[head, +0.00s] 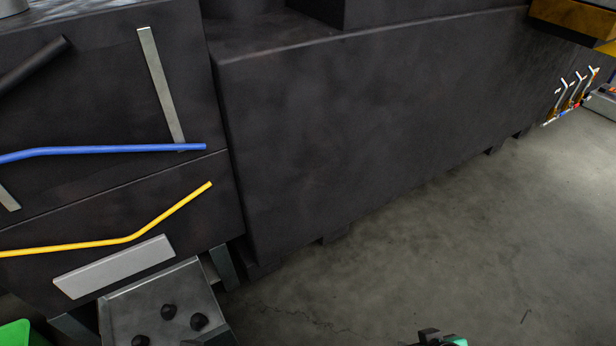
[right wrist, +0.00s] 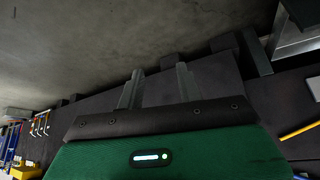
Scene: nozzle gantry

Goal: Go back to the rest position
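My right gripper (right wrist: 158,88) shows in the right wrist view with its two grey fingers apart and nothing between them. Its green body with a lit indicator fills the bottom of that view. In the head view only a small dark and green piece, probably of my right arm, shows at the bottom edge. My left gripper's fingers do not show; a green patch at the bottom left corner of the head view may be part of my left arm, but I cannot tell.
A large dark machine body (head: 370,120) runs across the head view. Blue (head: 110,150) and yellow (head: 125,238) pipes cross its left panels. A grey metal plate with black knobs (head: 150,295) juts out at the lower left.

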